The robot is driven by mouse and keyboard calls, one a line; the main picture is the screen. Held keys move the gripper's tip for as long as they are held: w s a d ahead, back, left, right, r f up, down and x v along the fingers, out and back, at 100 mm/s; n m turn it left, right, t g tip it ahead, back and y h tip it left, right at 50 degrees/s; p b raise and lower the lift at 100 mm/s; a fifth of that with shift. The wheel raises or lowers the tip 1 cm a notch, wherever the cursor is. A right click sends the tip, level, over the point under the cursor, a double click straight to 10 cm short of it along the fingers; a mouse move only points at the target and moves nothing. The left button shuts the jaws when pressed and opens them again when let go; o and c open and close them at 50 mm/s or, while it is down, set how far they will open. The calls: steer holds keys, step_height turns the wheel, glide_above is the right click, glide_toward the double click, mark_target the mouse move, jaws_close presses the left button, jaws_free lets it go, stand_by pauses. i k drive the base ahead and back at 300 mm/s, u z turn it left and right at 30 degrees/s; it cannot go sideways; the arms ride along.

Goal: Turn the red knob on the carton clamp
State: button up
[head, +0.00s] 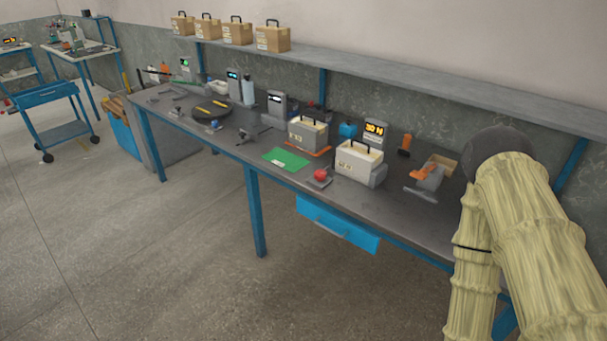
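A red knob (321,175) sits at the front edge of the long workbench. It is on a small dark grey fixture, just left of a pale carton (357,160) with a black handle. The carton stands against a grey block (379,174) on its right side. The clamp's jaws are too small to make out, and I cannot tell how the knob is turned. My arm, in a yellowish sleeve, fills the right side of the view, well apart from the knob. My gripper does not show.
The grey bench (420,215) holds a green sheet (286,158), another carton (308,132), an orange-handled tool (427,170) and a display (375,131). A blue drawer (338,224) hangs below the front edge. Several cartons stand on the wall shelf (400,78). The floor in front is clear.

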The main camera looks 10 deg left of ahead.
mark_target(320, 176)
steer(key=u, duration=1.3)
steer(key=i, duration=1.3)
steer(key=z, duration=0.9)
